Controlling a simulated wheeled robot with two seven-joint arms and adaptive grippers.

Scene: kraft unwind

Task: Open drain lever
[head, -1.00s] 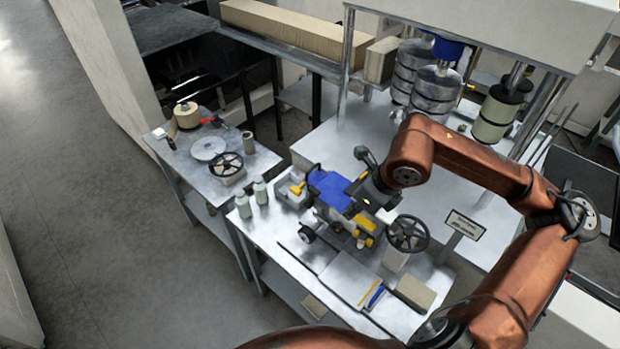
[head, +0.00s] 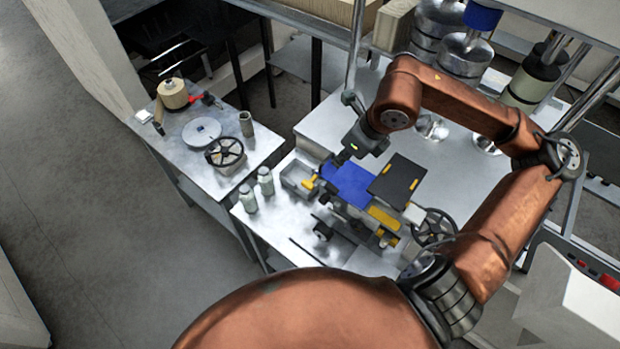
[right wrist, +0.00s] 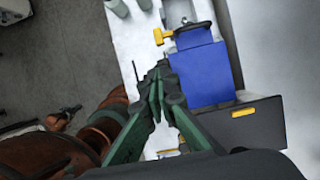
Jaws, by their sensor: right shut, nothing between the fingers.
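A blue housing (head: 348,184) sits on the front bench, with a dark panel (head: 398,179) bearing yellow strips at its right. A small yellow lever (head: 309,183) shows at the housing's left end, beside a grey tray; I take it as the drain lever. In the right wrist view the lever (right wrist: 160,36) lies beyond the fingertips, near the blue housing (right wrist: 203,73). My right gripper (head: 341,160) is shut and empty above the housing's left end. Its green fingers (right wrist: 158,75) meet, apart from the lever in the picture. My left gripper is out of view.
Two pale bottles (head: 265,181) stand left of the grey tray (head: 297,178). A handwheel (head: 434,228) is at the right. A side table (head: 175,148) holds a spool, a disc and another handwheel. Steel rollers (head: 465,55) stand behind.

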